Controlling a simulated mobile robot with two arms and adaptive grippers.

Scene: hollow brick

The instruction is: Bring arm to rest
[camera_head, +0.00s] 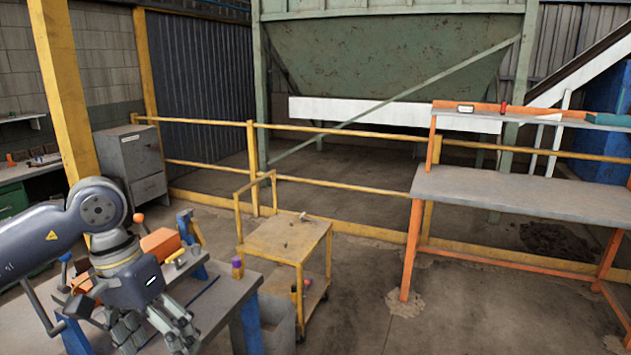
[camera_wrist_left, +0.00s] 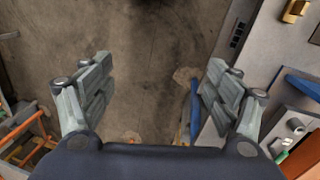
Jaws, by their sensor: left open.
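My left arm comes in from the left in the head view, bent at the elbow. Its gripper (camera_head: 158,335) points down over the front part of the grey workbench (camera_head: 228,292). In the left wrist view the two fingers of the gripper (camera_wrist_left: 158,92) are wide apart with nothing between them. Bare concrete floor shows between them, with the workbench edge by the right finger. My right arm and gripper are not seen.
An orange-framed table (camera_head: 500,190) is at the right. A yellow railing (camera_head: 345,185) runs behind. The floor between is clear.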

